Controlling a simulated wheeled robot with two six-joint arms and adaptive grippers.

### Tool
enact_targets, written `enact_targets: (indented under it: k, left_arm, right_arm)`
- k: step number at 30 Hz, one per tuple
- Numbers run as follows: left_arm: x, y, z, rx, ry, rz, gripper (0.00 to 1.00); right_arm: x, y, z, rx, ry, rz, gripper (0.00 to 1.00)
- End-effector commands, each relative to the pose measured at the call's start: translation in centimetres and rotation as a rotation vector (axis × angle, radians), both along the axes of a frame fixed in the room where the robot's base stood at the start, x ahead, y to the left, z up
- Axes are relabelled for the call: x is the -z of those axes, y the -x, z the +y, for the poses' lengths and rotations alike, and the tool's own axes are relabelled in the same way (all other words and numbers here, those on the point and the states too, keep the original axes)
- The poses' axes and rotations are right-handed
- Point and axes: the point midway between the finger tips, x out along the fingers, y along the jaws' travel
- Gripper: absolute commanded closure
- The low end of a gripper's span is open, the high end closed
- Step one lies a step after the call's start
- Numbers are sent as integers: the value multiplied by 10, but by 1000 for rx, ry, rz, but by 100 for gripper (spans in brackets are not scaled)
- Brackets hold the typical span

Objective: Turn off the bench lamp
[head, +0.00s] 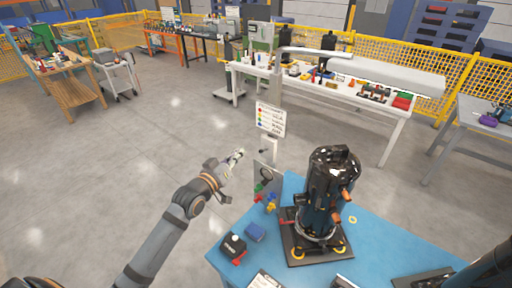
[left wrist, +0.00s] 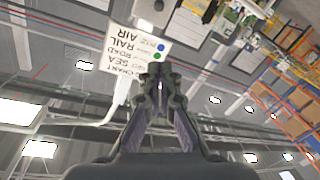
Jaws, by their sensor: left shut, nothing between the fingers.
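A pale lamp with a long flat head (head: 390,75) stretches across the upper right of the head view. Its thin post (head: 276,88) runs down behind a white sign (head: 270,118) with coloured dots. Below the sign, a small dark knob on a short stem (head: 263,151) sticks out to the left. My left gripper (head: 238,154) is shut and empty, a little left of this knob and apparently apart from it. In the left wrist view, the shut fingertips (left wrist: 160,70) are in front of the sign (left wrist: 130,50). My right gripper is not in view.
Open floor lies left. A white workbench (head: 395,112) stands behind.

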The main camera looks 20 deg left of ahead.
Motion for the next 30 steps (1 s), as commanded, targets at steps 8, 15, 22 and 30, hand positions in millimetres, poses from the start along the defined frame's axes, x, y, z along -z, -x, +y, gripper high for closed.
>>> enact_targets:
  k: [8,15,22,30]
  left_arm:
    - [0,-1,1,-1,3,-4,100]
    - [0,-25,-4,-3,8,-5,100]
    - [-1,-74,-15,-2,7,-2,100]
    - [23,-89,-27,-1,3,3,100]
  right_arm:
    - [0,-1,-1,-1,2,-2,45]
    - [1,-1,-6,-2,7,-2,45]
    - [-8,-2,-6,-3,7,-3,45]
    - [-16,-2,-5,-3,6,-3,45]
